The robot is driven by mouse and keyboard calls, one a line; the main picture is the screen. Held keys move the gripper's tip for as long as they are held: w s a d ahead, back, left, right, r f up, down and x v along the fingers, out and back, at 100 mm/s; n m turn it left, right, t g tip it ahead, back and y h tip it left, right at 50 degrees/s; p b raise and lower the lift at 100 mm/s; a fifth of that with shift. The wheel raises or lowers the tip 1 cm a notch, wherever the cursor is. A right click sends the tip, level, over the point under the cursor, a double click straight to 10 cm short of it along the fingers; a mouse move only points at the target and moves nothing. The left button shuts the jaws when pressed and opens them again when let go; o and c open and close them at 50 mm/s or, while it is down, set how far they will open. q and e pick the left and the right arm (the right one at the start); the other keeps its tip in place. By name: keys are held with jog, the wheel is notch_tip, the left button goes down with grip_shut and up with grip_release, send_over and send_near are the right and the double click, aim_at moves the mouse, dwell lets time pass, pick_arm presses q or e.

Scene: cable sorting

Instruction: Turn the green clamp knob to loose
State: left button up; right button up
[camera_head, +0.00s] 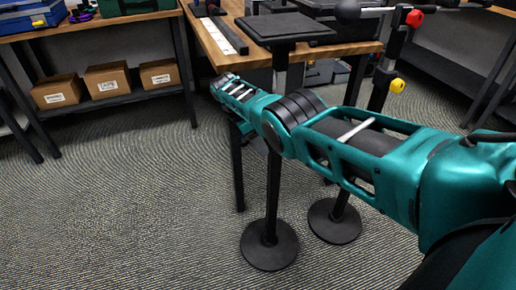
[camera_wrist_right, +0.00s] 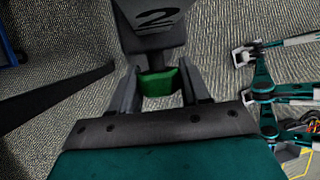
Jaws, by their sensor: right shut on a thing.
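The knob's turn position cannot be read. In the head view my right arm reaches in from the right toward the table. The green knob and the right fingers cannot be made out there. My left gripper is in neither view.
A wooden table (camera_head: 215,45) stands behind my arm, with a black stand top (camera_head: 285,27) beside it. A red knob (camera_head: 414,18) and a yellow knob (camera_head: 397,86) sit on a stand at right. Round bases (camera_head: 269,246) stand on the carpet; floor at left is clear.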

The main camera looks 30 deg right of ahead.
jog(key=shift+a+f, duration=0.2)
jog(key=shift+a, duration=0.05)
jog(key=shift+b, duration=0.3)
jog(key=o, duration=0.7)
jog(key=shift+o, duration=1.3)
jog(key=shift+d+r, duration=0.1)
jog(key=shift+r, duration=0.15)
